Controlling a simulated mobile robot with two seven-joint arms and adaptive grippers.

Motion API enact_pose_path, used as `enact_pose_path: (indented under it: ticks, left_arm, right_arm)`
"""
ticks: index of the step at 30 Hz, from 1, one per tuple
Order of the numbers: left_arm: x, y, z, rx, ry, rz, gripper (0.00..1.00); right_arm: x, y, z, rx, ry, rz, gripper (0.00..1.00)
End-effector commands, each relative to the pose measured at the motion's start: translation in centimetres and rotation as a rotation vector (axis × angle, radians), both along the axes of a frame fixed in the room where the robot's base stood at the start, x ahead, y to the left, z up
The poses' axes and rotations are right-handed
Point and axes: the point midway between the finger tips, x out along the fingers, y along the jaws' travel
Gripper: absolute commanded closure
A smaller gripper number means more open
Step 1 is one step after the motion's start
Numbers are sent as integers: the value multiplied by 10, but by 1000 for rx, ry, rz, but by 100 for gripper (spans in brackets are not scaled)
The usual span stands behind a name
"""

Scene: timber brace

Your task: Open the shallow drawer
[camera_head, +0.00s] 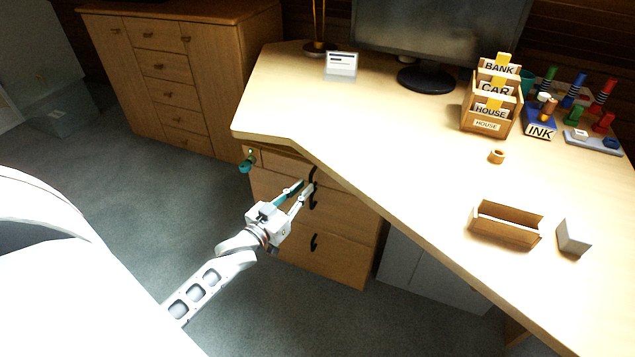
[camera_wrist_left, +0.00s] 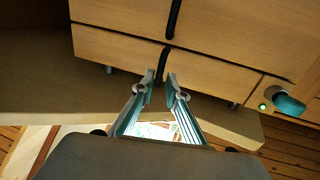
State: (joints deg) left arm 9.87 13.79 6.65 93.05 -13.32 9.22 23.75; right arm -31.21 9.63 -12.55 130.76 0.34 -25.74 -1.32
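The shallow drawer (camera_wrist_left: 115,50) is the thin top front of the wooden drawer unit under the desk; its front also shows in the head view (camera_head: 284,163). Its dark curved handle (camera_wrist_left: 164,62) stands upright on the front. My left gripper (camera_head: 307,186) is in front of this handle. In the left wrist view the gripper's two fingertips (camera_wrist_left: 160,76) are apart, with the handle between or just beyond them. I cannot tell whether either finger touches it. The drawer looks shut. My right gripper is not in view.
A teal key tag (camera_head: 246,164) hangs at the lock left of the drawer. The desk top (camera_head: 400,130) overhangs the unit. Deeper drawers with dark handles (camera_head: 314,242) lie below. A wooden cabinet (camera_head: 180,75) stands behind left; the floor between is clear.

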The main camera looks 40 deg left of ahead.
Motion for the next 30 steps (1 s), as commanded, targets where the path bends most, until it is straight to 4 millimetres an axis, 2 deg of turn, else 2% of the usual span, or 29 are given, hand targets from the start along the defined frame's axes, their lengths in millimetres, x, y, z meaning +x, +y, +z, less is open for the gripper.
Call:
enact_pose_path:
  ticks: [6, 11, 15, 20, 22, 30]
  left_arm:
    - [29, 1, -4, 3, 5, -1, 86]
    - [40, 2, -3, 2, 4, 0, 86]
    - [43, 1, -2, 2, 4, 0, 86]
    - [43, 1, -2, 2, 4, 0, 86]
    - [43, 1, -2, 2, 3, 0, 99]
    - [42, 1, -1, 1, 3, 0, 100]
  right_arm:
    - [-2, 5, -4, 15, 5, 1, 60]
    - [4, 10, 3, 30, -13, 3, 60]
    - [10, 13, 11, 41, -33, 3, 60]
    - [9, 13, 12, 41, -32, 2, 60]
    - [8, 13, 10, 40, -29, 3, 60]
    - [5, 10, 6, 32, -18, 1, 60]
